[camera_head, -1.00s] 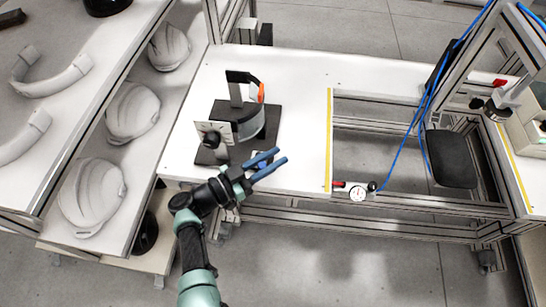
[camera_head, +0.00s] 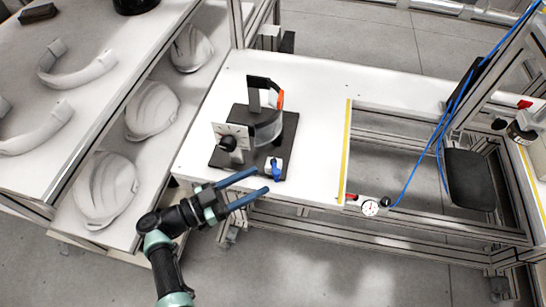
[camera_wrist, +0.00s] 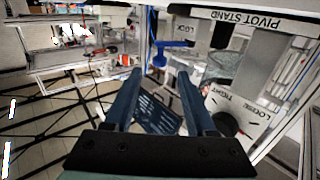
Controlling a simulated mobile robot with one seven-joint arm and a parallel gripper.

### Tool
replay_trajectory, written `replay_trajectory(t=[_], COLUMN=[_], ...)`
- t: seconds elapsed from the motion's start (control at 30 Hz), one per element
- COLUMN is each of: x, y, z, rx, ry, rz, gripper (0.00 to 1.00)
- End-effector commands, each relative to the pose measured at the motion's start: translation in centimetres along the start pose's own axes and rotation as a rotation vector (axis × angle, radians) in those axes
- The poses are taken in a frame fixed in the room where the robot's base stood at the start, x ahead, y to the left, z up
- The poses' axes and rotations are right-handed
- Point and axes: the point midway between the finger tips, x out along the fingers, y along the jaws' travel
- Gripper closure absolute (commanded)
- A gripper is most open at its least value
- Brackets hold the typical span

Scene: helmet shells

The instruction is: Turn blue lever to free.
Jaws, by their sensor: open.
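The blue lever (camera_head: 276,171) stands on a small white plate at the front right corner of a black fixture base (camera_head: 225,159). In the wrist view, the lever (camera_wrist: 172,44) lies just past the fingertips, beside lettering that reads "LOCK". A "FREE" marking cannot be made out. My gripper (camera_head: 262,180) is open and empty at the front edge of the table, with its blue fingers pointing toward the lever. In the wrist view, the gripper (camera_wrist: 160,74) has a clear gap between its fingers, and the lever appears apart from both.
On the base, a white dial plate (camera_head: 232,135) with a black knob reads "LOOSE" and "TIGHT" in the wrist view. Behind it a curved clear piece (camera_head: 268,130) stands near an orange part (camera_head: 281,99). Helmet shells (camera_head: 105,188) sit on a left shelf. The white table (camera_head: 318,107) is clear right of the base.

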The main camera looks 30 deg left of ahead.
Motion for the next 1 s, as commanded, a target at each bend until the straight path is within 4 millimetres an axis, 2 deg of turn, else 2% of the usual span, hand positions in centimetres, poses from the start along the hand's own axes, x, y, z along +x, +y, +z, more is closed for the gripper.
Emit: replay_trajectory(t=[0.1, 0.3, 1.0], x=[-2.0, -3.4, -3.5], y=[-0.1, 0.0, 0.0], z=[0.1, 0.0, 0.0], rx=[0.000, 0.000, 0.000], ry=[0.000, 0.000, 0.000], rz=[-0.004, 0.000, -0.001], gripper=[0.44, 0.44, 0.44])
